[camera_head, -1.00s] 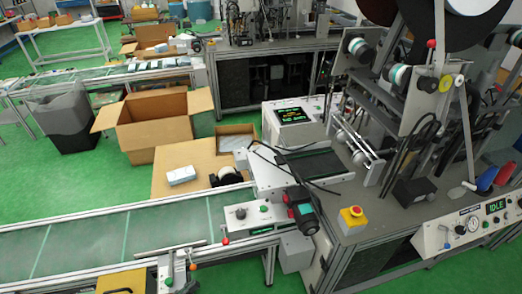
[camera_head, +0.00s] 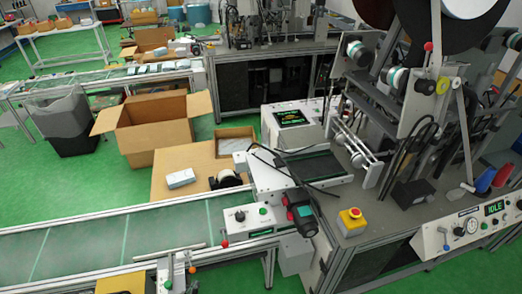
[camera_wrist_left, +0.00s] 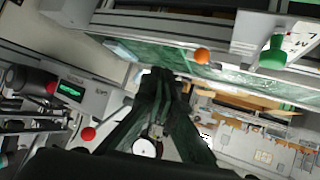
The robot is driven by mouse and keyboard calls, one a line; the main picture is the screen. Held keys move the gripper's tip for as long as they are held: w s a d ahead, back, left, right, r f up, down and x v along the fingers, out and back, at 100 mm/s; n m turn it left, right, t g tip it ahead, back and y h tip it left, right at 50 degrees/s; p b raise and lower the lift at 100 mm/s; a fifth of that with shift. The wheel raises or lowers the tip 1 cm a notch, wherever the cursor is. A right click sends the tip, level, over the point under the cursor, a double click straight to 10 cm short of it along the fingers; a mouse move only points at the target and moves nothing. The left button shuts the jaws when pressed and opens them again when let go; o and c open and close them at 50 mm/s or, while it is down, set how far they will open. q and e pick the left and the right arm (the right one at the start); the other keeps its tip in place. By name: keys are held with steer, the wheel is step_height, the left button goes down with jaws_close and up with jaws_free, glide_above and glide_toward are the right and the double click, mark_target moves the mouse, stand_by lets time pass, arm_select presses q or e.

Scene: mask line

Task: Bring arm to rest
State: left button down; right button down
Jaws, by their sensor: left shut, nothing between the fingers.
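My left gripper (camera_wrist_left: 157,80) shows in the left wrist view. Its dark fingers meet, with nothing held between them. Behind the fingers in that view are a green conveyor belt (camera_wrist_left: 180,58), an orange knob (camera_wrist_left: 202,55) and a green knob (camera_wrist_left: 272,52). The gripper looks apart from these, but its exact distance is hard to tell. In the head view I cannot make out either gripper clearly. My right gripper shows in neither view.
A conveyor (camera_head: 90,248) runs along the lower left, with a control box (camera_head: 245,218) on its edge. The machine with reels (camera_head: 400,130) stands at right. An open carton (camera_head: 155,125) stands behind the conveyor. Green floor (camera_head: 80,180) is clear at left.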

arm_select(q)
steer(key=s+a+f+n+g+y, duration=0.15)
steer(key=s+a+g, duration=0.3)
steer(key=s, duration=0.55)
steer(key=s+a+f+g+y, duration=0.1)
steer(key=s+a+g+y, duration=0.2)
steer(key=s+a, duration=0.5)
steer(key=s+d+f+g, duration=0.1)
steer(key=s+d+f, duration=0.15)
steer(key=f, duration=1.25)
steer(key=s+d+f+g, duration=0.1)
steer(key=s+f, duration=0.2)
steer(key=f, duration=1.3)
steer(key=s+f+g, duration=0.1)
steer(key=s+f, duration=1.4)
steer(key=s, duration=0.4)
steer(key=shift+s+f+m+h, duration=0.2)
steer(key=shift+s+m+h, duration=0.05)
steer(key=shift+m+h, duration=0.2)
steer(key=shift+a, duration=0.1)
